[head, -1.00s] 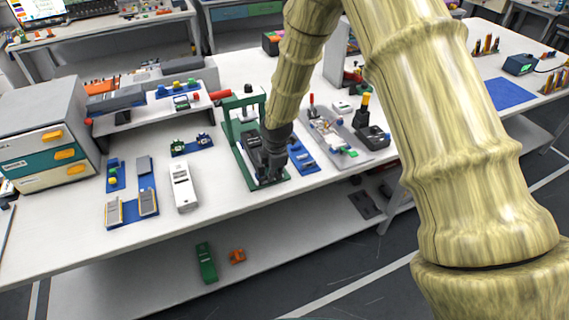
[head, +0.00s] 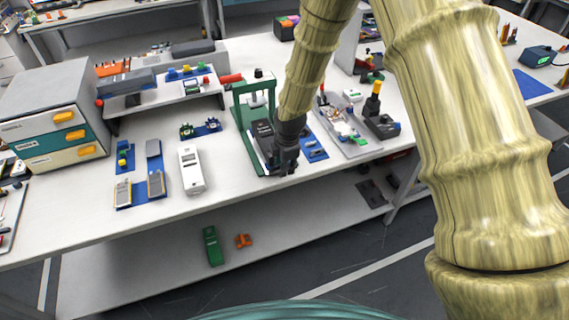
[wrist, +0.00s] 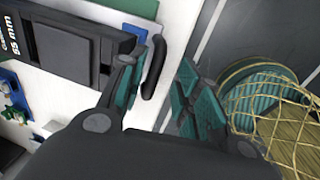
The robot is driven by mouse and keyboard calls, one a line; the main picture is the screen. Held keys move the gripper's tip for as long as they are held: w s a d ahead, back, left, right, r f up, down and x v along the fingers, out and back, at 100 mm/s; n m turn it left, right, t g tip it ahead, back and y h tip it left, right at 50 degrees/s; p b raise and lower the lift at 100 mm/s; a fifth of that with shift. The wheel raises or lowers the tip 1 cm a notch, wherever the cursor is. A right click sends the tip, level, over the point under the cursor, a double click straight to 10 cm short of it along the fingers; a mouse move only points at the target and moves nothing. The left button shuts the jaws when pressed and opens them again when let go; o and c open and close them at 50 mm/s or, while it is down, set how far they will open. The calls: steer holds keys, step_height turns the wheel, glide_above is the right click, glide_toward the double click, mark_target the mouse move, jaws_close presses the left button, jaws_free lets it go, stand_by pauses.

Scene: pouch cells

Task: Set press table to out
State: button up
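The press (head: 239,112) is a green frame with a red lever, standing on the bench. Its dark press table (head: 262,129) shows low in the frame, towards the bench's front edge. The wrist view shows the table as a black block (wrist: 64,45) marked "55 mm", with a black bar handle (wrist: 154,70) on its near side. My gripper (head: 284,164) is in front of the press, by the bench edge. In the wrist view my gripper (wrist: 168,88) has its fingers apart, with the handle between them, close to the left finger. Contact is unclear. My gripper hides part of the table's front.
A blue fixture (head: 313,148) and a grey tray with small parts (head: 345,131) stand close to the right. A white device (head: 191,171) lies to the left. The lower shelf (head: 150,265) holds a green and an orange item. Floor is open before the bench.

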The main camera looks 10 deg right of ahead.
steer(key=shift+w+r, duration=0.1)
steer(key=shift+r, duration=0.3)
step_height(320, 180, up, 11)
steer(key=s, duration=0.2)
steer(key=shift+s+d, duration=0.15)
steer(key=shift+d, duration=0.1)
stand_by(0.3)
steer(key=s+f+m+g+y, duration=0.1)
steer(key=s+f+m, duration=0.65)
steer(key=f, duration=0.65)
steer(key=s+d+f+m, duration=0.3)
steer(key=s+f+m, duration=0.1)
steer(key=s, duration=0.6)
steer(key=s+d+f+m+h, duration=0.1)
steer(key=s+d+f+m, duration=0.2)
steer(key=s+f, duration=0.4)
steer(key=s+d+f+m+g, duration=0.1)
steer(key=s+d+f+m, duration=0.3)
steer(key=s, duration=1.1)
steer(key=shift+f+m, duration=0.75)
steer(key=shift+m, duration=0.3)
steer(key=shift+d, duration=0.1)
